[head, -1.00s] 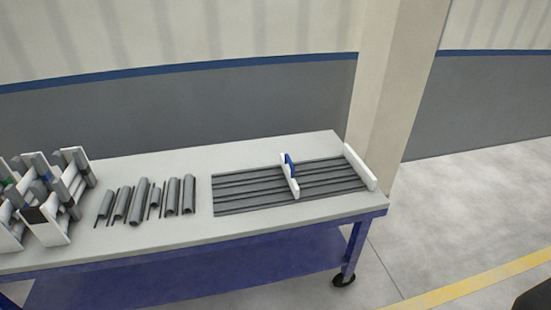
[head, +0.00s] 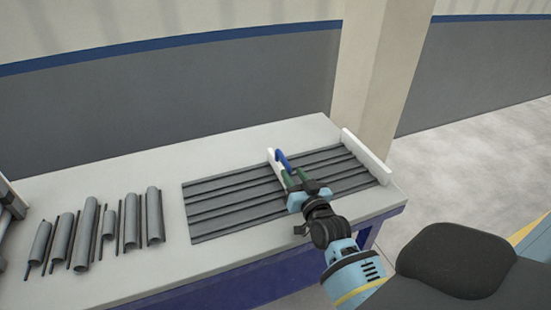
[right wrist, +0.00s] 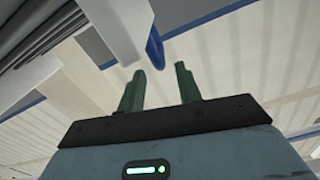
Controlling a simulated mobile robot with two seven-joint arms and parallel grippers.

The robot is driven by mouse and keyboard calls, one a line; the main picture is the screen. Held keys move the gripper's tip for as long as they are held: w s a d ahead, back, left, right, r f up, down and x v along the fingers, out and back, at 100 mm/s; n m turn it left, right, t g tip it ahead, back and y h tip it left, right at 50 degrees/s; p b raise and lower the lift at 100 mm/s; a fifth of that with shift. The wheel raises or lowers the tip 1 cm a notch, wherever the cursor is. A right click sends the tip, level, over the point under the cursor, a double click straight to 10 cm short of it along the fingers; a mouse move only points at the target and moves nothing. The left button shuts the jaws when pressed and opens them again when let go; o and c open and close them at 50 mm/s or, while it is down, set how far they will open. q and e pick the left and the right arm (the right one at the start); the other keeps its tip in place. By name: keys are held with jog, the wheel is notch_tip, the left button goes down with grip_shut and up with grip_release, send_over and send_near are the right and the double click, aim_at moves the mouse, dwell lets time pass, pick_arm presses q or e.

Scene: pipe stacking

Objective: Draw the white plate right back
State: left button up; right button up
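The white plate (head: 271,157) stands upright across the grey grooved rack (head: 225,197), near its middle. Its blue handle (head: 283,161) faces right. My right gripper (head: 294,176) is at the handle's near end, with its green fingers pointing toward it. In the right wrist view the two fingers are apart with nothing between them. The blue handle (right wrist: 155,46) shows just beyond the fingertips, beside a white board (right wrist: 116,25). The lower part of the plate is partly hidden by my gripper in the head view. My left gripper is not in view.
A white end board (head: 366,157) closes the rack's right end. Several grey half-pipes and thin rods (head: 90,230) lie left of the rack on the light table (head: 160,276). A beige pillar (head: 378,80) stands behind the table's right end.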

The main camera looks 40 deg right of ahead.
aim_at(287, 165)
jog(key=shift+x, duration=3.85)
grip_shut()
